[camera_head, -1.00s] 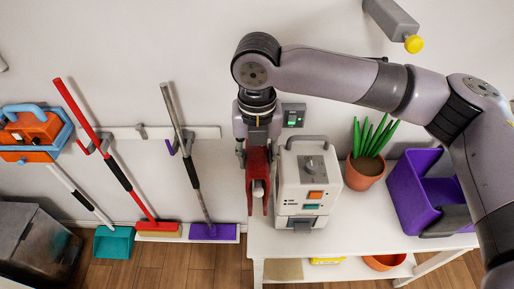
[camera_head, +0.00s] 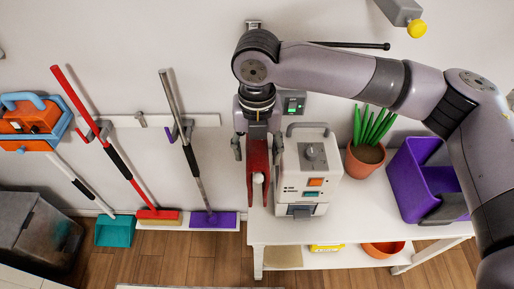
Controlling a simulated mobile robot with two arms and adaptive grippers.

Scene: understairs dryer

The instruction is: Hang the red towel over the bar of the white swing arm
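The red towel (camera_head: 251,172) hangs folded beneath my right gripper, with a flap on each side of a white rounded bar end (camera_head: 258,178), seemingly the white swing arm's. The rest of that arm is hidden by the towel and gripper. My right gripper (camera_head: 257,152) points down just above the towel. Its fingers are spread, one on each side of the towel's top, with gaps between them and the cloth. My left gripper is not in view.
A white appliance (camera_head: 309,180) stands close to the right of the towel on a white table (camera_head: 358,222). A potted plant (camera_head: 366,156) and purple bin (camera_head: 418,190) stand further right. A dark rod (camera_head: 355,45) shows behind my arm.

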